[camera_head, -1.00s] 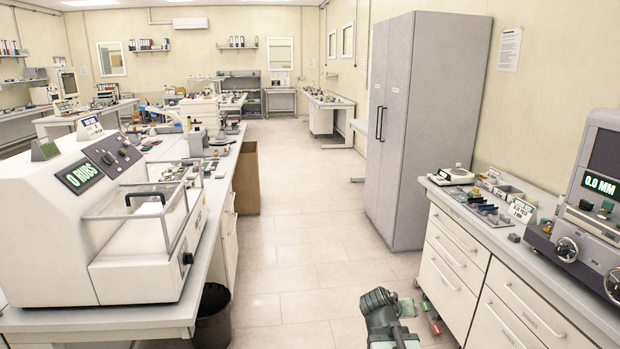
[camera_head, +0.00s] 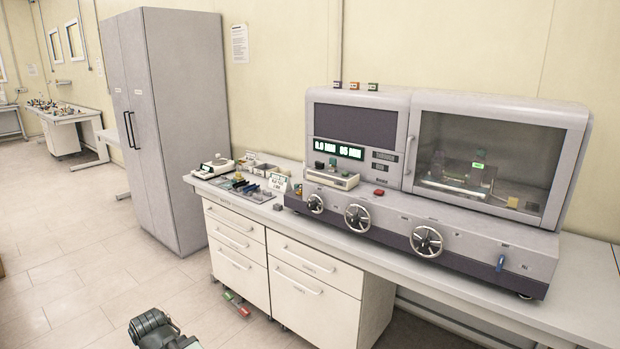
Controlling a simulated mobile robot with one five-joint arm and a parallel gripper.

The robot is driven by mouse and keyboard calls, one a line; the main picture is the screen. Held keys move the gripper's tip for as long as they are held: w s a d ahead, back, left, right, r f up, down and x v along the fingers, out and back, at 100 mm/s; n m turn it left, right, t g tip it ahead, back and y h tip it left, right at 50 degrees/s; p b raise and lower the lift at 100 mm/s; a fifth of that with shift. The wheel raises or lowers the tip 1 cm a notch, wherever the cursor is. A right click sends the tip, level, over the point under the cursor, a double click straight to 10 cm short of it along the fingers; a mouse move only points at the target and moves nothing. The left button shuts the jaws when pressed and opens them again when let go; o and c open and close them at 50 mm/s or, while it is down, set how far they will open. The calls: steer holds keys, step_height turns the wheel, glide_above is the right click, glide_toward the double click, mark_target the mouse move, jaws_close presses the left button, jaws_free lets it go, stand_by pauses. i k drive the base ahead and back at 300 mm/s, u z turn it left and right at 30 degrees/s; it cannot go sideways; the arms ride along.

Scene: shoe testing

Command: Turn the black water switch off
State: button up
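I cannot make out a black water switch in the current view. A grey test machine (camera_head: 440,165) with a glass-windowed chamber stands on the right bench. Its front has several spoked handwheels (camera_head: 357,217) and a blue lever (camera_head: 500,263). Its lit display (camera_head: 338,149) shows green-white figures. Part of my dark arm shows at the bottom left, over the floor and apart from the bench. My gripper's fingers do not show, so its opening is hidden.
A tall grey cabinet (camera_head: 170,125) stands left of the bench (camera_head: 430,280). A tray of small tools (camera_head: 245,187) and a small scale (camera_head: 214,166) sit on the bench's left end. A red and green object (camera_head: 236,304) lies low by the drawers.

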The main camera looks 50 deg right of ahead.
mark_target(319, 165)
steer(key=z, duration=1.15)
steer(key=i, duration=1.25)
steer(key=u, duration=1.75)
